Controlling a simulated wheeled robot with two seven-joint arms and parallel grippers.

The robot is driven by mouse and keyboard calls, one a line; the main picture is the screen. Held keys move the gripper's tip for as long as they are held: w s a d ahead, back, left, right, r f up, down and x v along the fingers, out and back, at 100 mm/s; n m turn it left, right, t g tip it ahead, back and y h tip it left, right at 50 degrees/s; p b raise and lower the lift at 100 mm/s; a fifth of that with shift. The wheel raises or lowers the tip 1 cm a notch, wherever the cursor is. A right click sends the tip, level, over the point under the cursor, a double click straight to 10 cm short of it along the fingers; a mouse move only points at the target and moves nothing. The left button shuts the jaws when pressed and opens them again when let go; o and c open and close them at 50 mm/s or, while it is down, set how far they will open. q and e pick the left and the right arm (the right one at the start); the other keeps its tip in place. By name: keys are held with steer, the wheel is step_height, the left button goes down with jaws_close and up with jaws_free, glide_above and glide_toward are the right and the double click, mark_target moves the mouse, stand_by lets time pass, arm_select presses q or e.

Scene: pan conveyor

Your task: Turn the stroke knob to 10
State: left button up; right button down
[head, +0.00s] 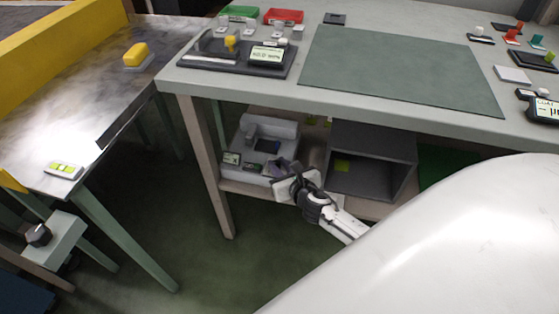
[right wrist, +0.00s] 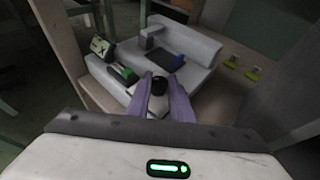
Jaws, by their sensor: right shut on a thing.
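A white machine (head: 283,132) stands on the low shelf under the worktable; it also shows in the right wrist view (right wrist: 190,45). On its front sits a black round knob (right wrist: 159,86); I take it for the stroke knob. My right gripper (head: 284,170) reaches in to the front of this machine. In the right wrist view its two purple fingers (right wrist: 160,92) are on either side of the knob and shut on it. The knob's pointer and scale cannot be read. A small display (right wrist: 101,47) stands left of the knob, its figures too small to read. My left gripper is not in view.
A dark open box (head: 372,165) stands right of the machine on the shelf. A wooden table leg (head: 207,165) is close on the left. The tabletop above holds a green mat (head: 400,70). Another knob (head: 38,235) sits on a block at the far left.

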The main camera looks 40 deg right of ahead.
steer(key=m+h, duration=0.1)
steer(key=m+g+h+b, duration=0.1)
steer(key=shift+w+a+f+m+h, duration=0.1)
steer(key=shift+a+f+m+h, duration=0.05)
steer(key=shift+a+m+h, duration=0.2)
steer(key=shift+a+m+g+h+b, duration=0.1)
steer(key=shift+m+g+h+b, duration=0.25)
steer(key=shift+m+g+h, duration=0.45)
steer(key=shift+w+a+m+g+h+b, duration=0.15)
steer(key=shift+m+g+h+b, duration=0.25)
steer(key=shift+m+h, duration=0.6)
steer(key=shift+w+m+g+h+b, duration=0.1)
steer(key=shift+m+g+h+b, duration=0.35)
steer(key=shift+m+g+h, duration=0.3)
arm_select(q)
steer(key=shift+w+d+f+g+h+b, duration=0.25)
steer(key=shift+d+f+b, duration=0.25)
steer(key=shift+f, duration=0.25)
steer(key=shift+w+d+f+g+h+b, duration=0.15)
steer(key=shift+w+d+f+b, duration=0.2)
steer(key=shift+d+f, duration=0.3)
arm_select(e)
steer(key=shift+w+m+g+h, duration=0.1)
steer(key=shift+m+g+h, duration=0.6)
steer(key=shift+m+g, duration=0.65)
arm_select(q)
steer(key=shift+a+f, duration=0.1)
